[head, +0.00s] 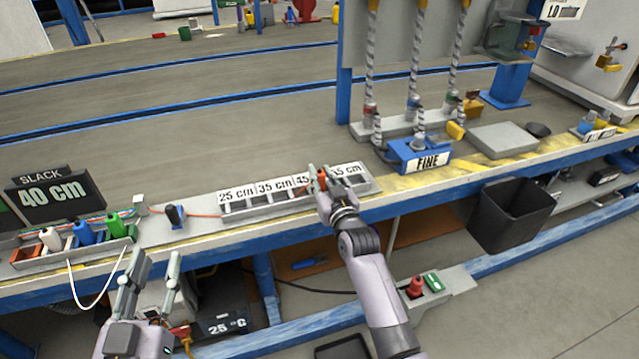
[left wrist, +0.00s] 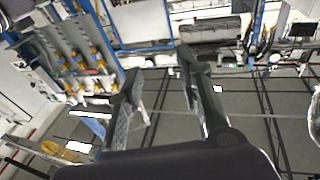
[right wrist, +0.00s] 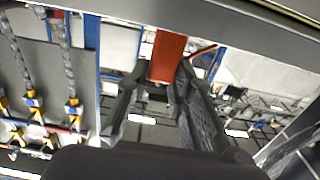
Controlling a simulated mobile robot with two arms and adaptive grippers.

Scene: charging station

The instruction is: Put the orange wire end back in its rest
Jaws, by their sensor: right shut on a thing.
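The orange wire end (right wrist: 167,58) is between the fingers of my right gripper (right wrist: 155,85), which is shut on it. In the head view my right gripper (head: 320,178) is over the labelled tray (head: 228,224), between the "45" and "55 cm" labels, and covers part of them. A thin orange wire (head: 205,215) runs from the left along the bench to this tray. At the left, a grey rest tray (head: 75,256) holds white, blue and green wire ends and an orange-red piece (head: 27,254). My left gripper (head: 156,260) is open and empty in front of the bench edge.
A white wire (head: 92,305) loops over the bench edge near my left gripper. A small dark-blue post (head: 175,214) stands between the trays. The "SLACK 40 cm" sign (head: 50,195) is behind the rest tray. A blue "FINE" block (head: 415,157) and a black bin (head: 512,215) are right.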

